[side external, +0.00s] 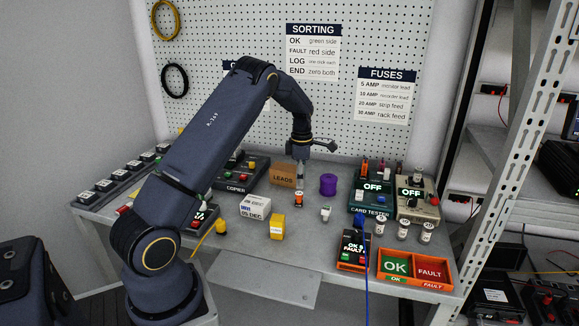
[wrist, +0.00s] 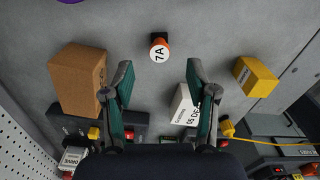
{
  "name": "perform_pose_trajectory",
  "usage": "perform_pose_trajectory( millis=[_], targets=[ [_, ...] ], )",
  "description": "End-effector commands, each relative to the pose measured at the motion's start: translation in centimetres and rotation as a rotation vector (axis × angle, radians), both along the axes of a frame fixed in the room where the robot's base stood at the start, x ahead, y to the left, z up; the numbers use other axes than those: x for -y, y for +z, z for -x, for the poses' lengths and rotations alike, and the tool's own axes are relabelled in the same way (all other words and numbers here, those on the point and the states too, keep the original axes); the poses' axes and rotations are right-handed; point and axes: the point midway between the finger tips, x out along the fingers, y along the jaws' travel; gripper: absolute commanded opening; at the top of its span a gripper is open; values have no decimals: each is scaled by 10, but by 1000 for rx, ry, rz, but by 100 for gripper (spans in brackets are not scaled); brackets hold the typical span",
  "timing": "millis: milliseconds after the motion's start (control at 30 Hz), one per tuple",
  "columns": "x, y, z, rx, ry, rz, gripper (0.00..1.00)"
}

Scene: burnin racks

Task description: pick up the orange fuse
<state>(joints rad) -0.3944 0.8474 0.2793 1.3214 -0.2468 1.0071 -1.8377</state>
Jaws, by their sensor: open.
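The orange fuse (side external: 298,200) stands upright on the grey bench, just below my gripper (side external: 300,180) in the side view. In the wrist view the orange fuse (wrist: 160,47) shows its white top marked 7A and an orange edge. My gripper (wrist: 160,75) is open and empty, with its two green-padded fingers spread apart. The fuse appears centred between the fingers sideways and lies a little beyond their tips in that picture. The fingers do not touch it.
A cardboard LEADS box (side external: 283,177) stands close behind, and a purple spool (side external: 328,184) to the right. A white date block (side external: 255,207) and yellow block (side external: 278,227) are nearby in front. Card tester (side external: 370,203) and OK/FAULT tray (side external: 382,279) are farther right.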

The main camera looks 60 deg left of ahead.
Motion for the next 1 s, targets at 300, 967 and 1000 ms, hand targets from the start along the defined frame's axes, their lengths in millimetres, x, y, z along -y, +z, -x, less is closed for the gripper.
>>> perform_pose_trajectory(
  millis=[300, 967, 1000],
  targets=[
    [-2, -31, 4, -2, 0, 2, 58],
    [-4, -66, 5, 1, -1, -1, 42],
    [-4, -66, 5, 1, -1, -1, 38]
  ],
)
